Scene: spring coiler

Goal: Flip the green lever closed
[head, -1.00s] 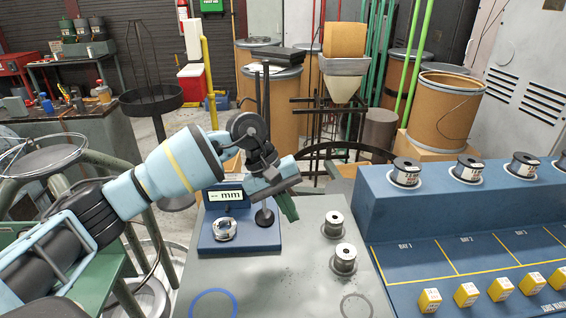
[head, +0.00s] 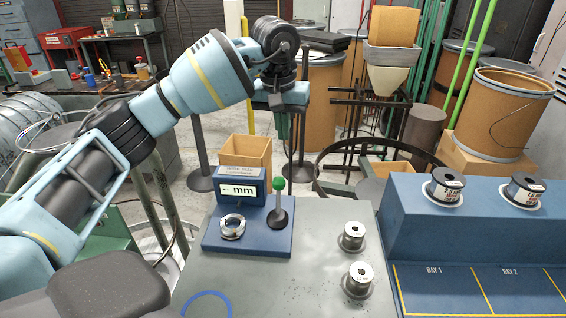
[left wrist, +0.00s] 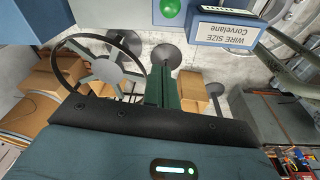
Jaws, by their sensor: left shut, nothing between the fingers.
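The green lever (head: 283,186) is a green ball knob on a thin stalk, standing nearly upright on a dark round foot. The foot is at the right of a blue gauge base (head: 215,243), beside a display box (head: 241,190) reading "-- mm". My left gripper (head: 283,128) is shut and empty, pointing down above and behind the lever, apart from it. In the left wrist view the shut fingers (left wrist: 161,86) are in the middle, and the green knob (left wrist: 170,8) is at the top edge beside the display box (left wrist: 226,27). My right gripper is not in view.
A metal ring (head: 232,227) lies on the gauge base. Two metal spools (head: 353,237) stand to its right on the grey table (head: 260,285). A blue spool rack (head: 440,240) is at the right. A cardboard box (head: 246,152) is behind the gauge.

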